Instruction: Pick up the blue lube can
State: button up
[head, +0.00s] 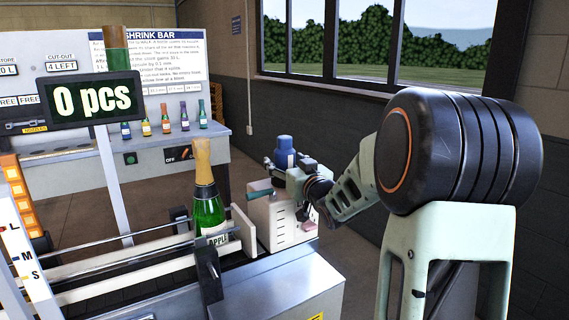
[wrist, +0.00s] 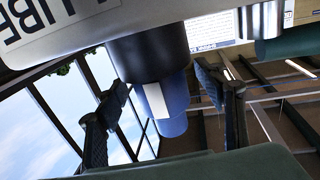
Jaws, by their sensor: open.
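The blue lube can (head: 286,153) stands upright on top of a cream box (head: 288,221) to the right of the bottle conveyor. My gripper (head: 290,173) is at the can, on its near right side in the head view. In the wrist view the blue can (wrist: 173,108) shows between my two open fingers (wrist: 163,88), one on each side, with visible gaps. A dark round section (wrist: 150,55) adjoins the can on the side toward a pale labelled surface. My gripper hides part of the can's lower end in the head view. I cannot tell how deep the can sits between the fingers.
A green foil-topped bottle (head: 208,205) stands on the conveyor, left of the box. A "0 pcs" display (head: 92,102) is at the left. Several small coloured bottles (head: 165,124) line a back bench. A windowed wall (head: 320,108) lies behind the can.

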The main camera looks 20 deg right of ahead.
jog(key=shift+w, duration=0.4)
jog(key=c, duration=1.3)
jog(key=shift+r, duration=0.15)
